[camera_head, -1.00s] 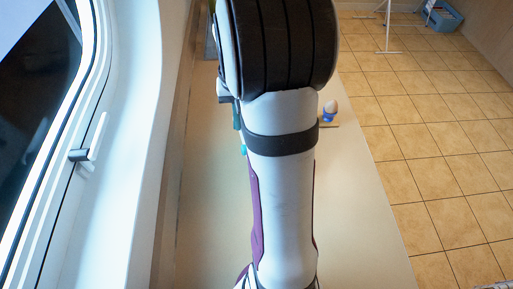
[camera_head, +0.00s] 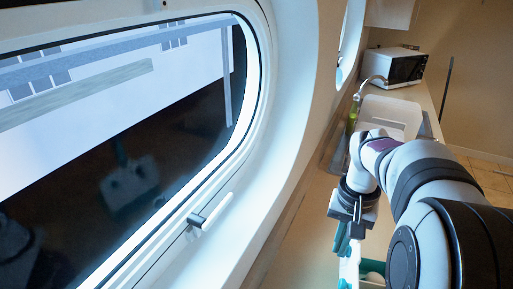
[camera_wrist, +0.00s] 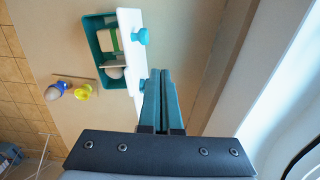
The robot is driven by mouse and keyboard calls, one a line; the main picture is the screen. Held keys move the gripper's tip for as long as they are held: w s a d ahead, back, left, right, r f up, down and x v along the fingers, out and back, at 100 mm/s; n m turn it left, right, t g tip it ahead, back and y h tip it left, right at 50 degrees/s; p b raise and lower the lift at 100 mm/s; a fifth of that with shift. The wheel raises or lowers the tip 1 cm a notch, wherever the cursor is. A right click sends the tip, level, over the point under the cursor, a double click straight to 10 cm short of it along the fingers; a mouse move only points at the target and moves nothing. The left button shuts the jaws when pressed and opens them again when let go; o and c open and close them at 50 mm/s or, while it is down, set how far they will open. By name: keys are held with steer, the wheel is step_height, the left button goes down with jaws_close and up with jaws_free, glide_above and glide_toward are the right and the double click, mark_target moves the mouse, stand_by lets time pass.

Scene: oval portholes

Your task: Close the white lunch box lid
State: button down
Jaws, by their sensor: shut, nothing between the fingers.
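The lunch box is a teal open tray (camera_wrist: 103,72) with pale items inside, seen at the upper middle of the wrist view. Its white lid (camera_wrist: 130,52) stands open along the box's right side, with blue knobs (camera_wrist: 143,36) on its outer face. My gripper (camera_wrist: 161,72) has its teal fingers together with nothing between them. The fingertips are close to the lid's lower right end; I cannot tell if they touch. In the head view my gripper (camera_head: 342,246) points down near the white lid (camera_head: 349,268), and the box is partly cut off and hidden by my arm.
Egg cups, one blue (camera_wrist: 55,91) and one yellow (camera_wrist: 82,91), stand on a thin board left of the box. A window wall runs along the counter. A sink (camera_head: 390,115), green bottle (camera_head: 352,118) and microwave (camera_head: 395,66) are farther along.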

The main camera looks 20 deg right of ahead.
steer(key=s+a+f+n+y, duration=0.1)
steer(key=s+a+n, duration=0.1)
steer(key=s+a, duration=0.75)
steer(key=s+a+n+y, duration=0.1)
steer(key=s+a, duration=0.5)
steer(key=a, duration=0.7)
steer(key=w+d+r+n+g+h, duration=0.1)
steer(key=w+d+n+g+h, duration=0.1)
steer(key=w+d+n+h, duration=0.5)
steer(key=w+d+r+n+g+h, duration=0.1)
steer(key=w+d+n+g+h, duration=0.15)
steer(key=w+n, duration=0.85)
steer(key=s+d+f+m, duration=0.1)
steer(key=s+d+f, duration=0.4)
steer(key=d+f, duration=0.2)
steer(key=d, duration=0.2)
steer(key=shift+d+f, duration=0.3)
steer(key=shift+y, duration=0.35)
